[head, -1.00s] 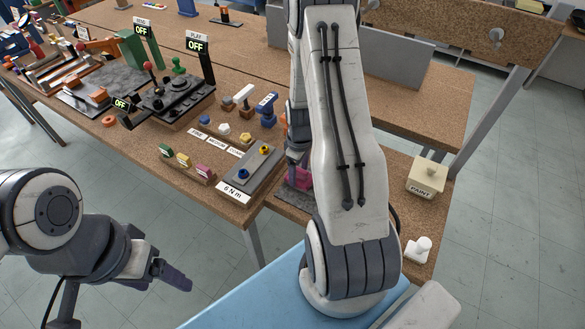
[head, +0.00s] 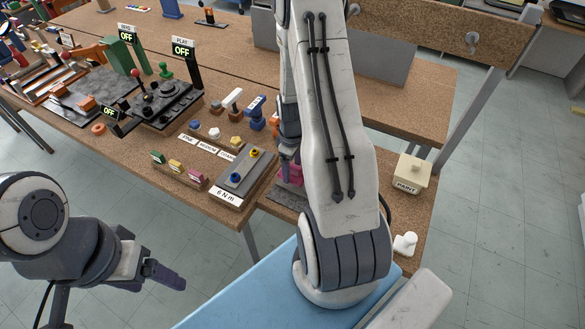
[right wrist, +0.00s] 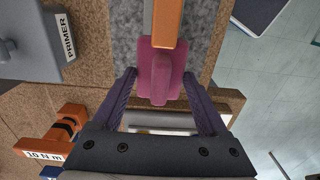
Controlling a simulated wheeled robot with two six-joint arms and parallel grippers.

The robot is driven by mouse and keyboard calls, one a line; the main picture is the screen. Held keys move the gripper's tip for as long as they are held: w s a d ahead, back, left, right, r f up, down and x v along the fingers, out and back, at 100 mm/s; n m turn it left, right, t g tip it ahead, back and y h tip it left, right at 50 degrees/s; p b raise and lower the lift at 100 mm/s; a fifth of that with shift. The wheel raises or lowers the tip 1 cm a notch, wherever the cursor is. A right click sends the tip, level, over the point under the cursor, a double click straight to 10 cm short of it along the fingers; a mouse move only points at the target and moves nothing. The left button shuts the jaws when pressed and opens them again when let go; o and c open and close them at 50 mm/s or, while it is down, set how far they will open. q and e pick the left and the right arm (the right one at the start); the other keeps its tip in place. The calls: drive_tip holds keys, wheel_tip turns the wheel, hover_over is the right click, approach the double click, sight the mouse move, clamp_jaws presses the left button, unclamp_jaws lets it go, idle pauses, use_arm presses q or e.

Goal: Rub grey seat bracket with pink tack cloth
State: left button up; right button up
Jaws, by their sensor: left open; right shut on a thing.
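The pink tack cloth (right wrist: 160,76) is a pink pad with a raised grip, seen in the right wrist view. My right gripper (right wrist: 160,92) is shut on it, with a purple finger at each side. In the head view the pink cloth (head: 292,173) shows only partly, beside my right arm, over the near part of the bench. An orange bar (right wrist: 167,22) with a thin grey strip along its left side is just beyond the cloth, over a speckled grey mat (right wrist: 209,25). I cannot pick out the grey seat bracket for certain. My left gripper (head: 168,278) is open and empty at lower left, away from the bench.
A cream PAINT box (head: 409,178) and a white knob-like piece (head: 404,243) sit right of my right arm. A grey PRIMER box (right wrist: 28,42) is left of the cloth. A grey 6 N m block (head: 240,180) and several small coloured pieces lie left. Open floor surrounds the bench.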

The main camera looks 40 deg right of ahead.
drive_tip(key=shift+r+p, duration=0.4)
drive_tip(key=shift+r, duration=0.55)
wheel_tip(320, 180, up, 3)
drive_tip(key=p, duration=0.2)
drive_tip(key=shift+r+p, duration=0.1)
drive_tip(key=shift+p, duration=0.25)
